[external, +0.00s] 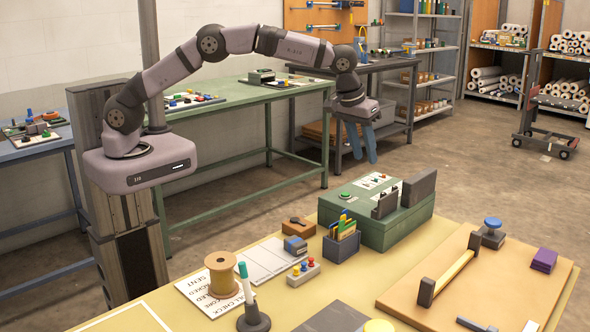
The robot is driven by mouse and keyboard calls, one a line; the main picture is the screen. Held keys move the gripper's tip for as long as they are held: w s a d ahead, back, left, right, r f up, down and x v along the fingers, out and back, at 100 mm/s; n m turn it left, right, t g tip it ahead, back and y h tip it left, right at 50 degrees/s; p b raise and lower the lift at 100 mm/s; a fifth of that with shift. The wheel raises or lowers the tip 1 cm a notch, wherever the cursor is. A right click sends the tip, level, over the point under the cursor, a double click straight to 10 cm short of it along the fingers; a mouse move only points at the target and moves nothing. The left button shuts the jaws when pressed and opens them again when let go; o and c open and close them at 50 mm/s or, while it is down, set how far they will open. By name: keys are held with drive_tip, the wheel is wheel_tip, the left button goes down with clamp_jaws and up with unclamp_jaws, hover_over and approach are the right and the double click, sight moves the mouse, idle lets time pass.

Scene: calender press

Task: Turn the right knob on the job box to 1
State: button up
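My gripper (364,160) hangs in the air with its two blue fingers pointing down and a gap between them. It appears open and empty, above and behind a green box (402,231) on the yellow table. The green box has a green button, white label cards and two dark upright blocks on top. A small brown box (299,228) with a black knob or lever sits left of it. I cannot tell for sure which box is the job box. No right knob or number 1 can be made out at this size.
On the yellow table (450,240) stand a blue pen holder (341,246), a wooden spool (222,275), a dark stand (254,318) with a teal-tipped stick, a small block with coloured buttons (304,273), and a wooden board with a bar handle (449,277). Green workbench (240,97) lies behind.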

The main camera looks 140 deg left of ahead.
sight(383, 193)
drive_tip(key=w+f+m, duration=0.1)
drive_tip(key=m, duration=0.1)
drive_tip(key=w+m+t, duration=0.1)
drive_tip(key=w+f+m, duration=0.1)
drive_tip(key=m, duration=0.1)
drive_tip(key=shift+w+d+f+m, duration=0.1)
drive_tip(key=shift+w+f+m, duration=0.05)
drive_tip(key=shift+f+m, duration=0.2)
drive_tip(key=shift+f, duration=0.15)
drive_tip(key=shift+t, duration=0.3)
drive_tip(key=shift+p+x, duration=1.5)
drive_tip(key=shift+x, duration=1.95)
clamp_jaws()
